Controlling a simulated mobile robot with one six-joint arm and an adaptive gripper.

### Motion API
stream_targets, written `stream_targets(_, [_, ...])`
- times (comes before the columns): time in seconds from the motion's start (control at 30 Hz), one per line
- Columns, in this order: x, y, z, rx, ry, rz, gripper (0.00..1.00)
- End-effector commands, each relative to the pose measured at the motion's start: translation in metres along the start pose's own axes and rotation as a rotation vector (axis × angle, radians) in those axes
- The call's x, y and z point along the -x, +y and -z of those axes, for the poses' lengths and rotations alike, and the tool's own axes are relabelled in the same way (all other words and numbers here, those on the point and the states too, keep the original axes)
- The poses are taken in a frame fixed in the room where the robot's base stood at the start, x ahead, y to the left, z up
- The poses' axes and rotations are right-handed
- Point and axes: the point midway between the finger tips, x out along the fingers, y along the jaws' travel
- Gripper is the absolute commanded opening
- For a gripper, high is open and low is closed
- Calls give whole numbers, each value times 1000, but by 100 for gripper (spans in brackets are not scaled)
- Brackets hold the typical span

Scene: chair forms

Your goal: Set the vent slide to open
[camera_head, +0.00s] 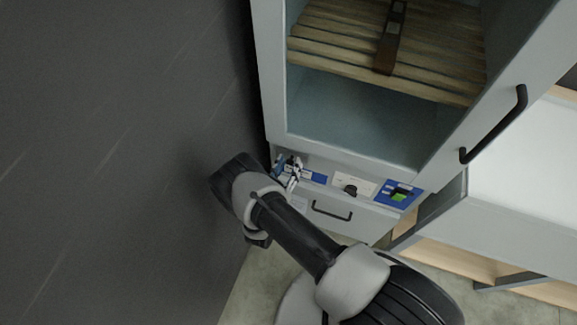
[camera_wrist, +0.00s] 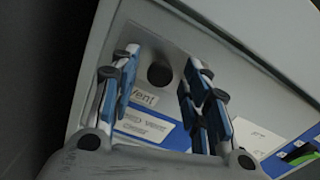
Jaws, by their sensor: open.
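In the wrist view, a dark round spot (camera_wrist: 160,75), either a knob or a hole, sits on the pale panel (camera_wrist: 220,62) above a printed "Vent" label (camera_wrist: 143,97). A blue and white sign (camera_wrist: 148,126) lies below it. I cannot make out a slide's position. My gripper (camera_wrist: 162,82) is open, its two blue-padded fingers on either side of the dark spot in the picture. Whether they touch the panel cannot be told. In the head view my gripper (camera_head: 291,168) is at the left end of the panel strip, hiding the vent part.
Right of it are a black knob (camera_head: 350,190) on a white plate and a green switch (camera_head: 399,196) on a blue plate. A drawer handle (camera_head: 332,211) is below. Above is a cabinet with slatted shelves (camera_head: 340,50) and a door handle (camera_head: 497,127). A dark wall (camera_head: 120,130) stands close left.

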Motion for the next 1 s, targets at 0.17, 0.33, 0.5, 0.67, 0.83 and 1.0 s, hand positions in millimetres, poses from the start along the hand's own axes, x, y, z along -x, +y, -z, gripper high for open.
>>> stream_targets(0.17, [-1, 0, 0, 0, 0, 0, 43])
stream_targets(0.33, [-1, 0, 0, 0, 0, 0, 37])
stream_targets(0.5, [-1, 0, 0, 0, 0, 0, 25])
stream_targets(0.67, [0, 0, 0, 0, 0, 0, 15])
stream_targets(0.83, [0, 0, 0, 0, 0, 0, 3])
stream_targets(1.0, [0, 0, 0, 1, 0, 0, 0])
